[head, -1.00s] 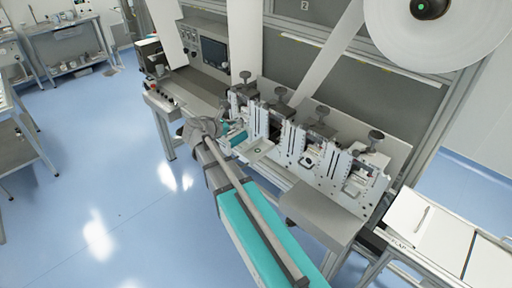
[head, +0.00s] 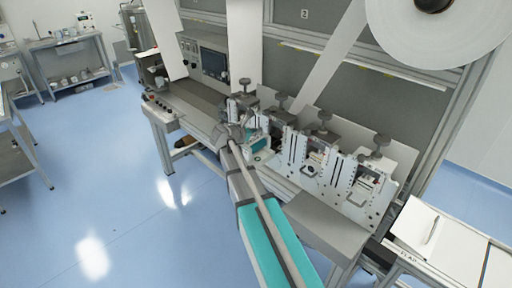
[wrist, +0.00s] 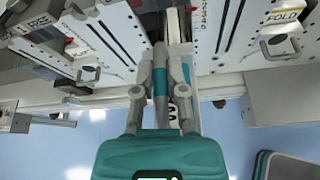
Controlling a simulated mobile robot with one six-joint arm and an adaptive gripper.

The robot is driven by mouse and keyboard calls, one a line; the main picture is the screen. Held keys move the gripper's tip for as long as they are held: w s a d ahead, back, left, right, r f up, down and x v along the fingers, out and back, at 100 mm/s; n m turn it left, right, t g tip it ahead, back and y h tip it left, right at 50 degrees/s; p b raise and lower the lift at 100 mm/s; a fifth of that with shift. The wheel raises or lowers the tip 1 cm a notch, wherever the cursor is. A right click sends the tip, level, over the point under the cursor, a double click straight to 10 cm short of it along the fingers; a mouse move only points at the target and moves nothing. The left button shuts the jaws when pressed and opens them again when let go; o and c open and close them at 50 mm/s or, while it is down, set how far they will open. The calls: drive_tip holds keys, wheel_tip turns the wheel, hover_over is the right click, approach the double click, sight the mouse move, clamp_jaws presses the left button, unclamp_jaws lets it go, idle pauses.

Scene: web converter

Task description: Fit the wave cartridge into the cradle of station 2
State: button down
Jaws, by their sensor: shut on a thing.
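In the wrist view my gripper (wrist: 161,88) is shut on the wave cartridge (wrist: 188,118), a white block with a teal part and a dark "W" on its side. The cartridge points up the picture, into the gap between two white station plates. In the head view my gripper (head: 236,132) is at the row of stations, with the white and teal cartridge (head: 260,146) at the front of the second station from the left. My fingers and the cartridge hide most of the cradle there, so I cannot tell whether the cartridge touches it.
In the wrist view a plate marked FOLD (wrist: 285,17) is at right. A white web roll (head: 440,30) hangs above. Blue floor is clear at left.

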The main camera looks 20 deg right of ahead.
sight(258, 137)
drive_tip(key=shift+w+d+f+b, duration=0.3)
drive_tip(key=shift+d+f+b, duration=0.35)
drive_tip(key=shift+f, duration=0.25)
drive_tip(key=shift+d+f, duration=0.1)
drive_tip(key=shift+w+d+f+b, duration=0.15)
drive_tip(key=shift+d+f+b, duration=0.15)
drive_tip(key=shift+f+b, duration=1.4)
drive_tip(key=shift+b, duration=0.1)
drive_tip(key=shift+f, duration=0.2)
drive_tip(key=c, duration=0.7)
unclamp_jaws()
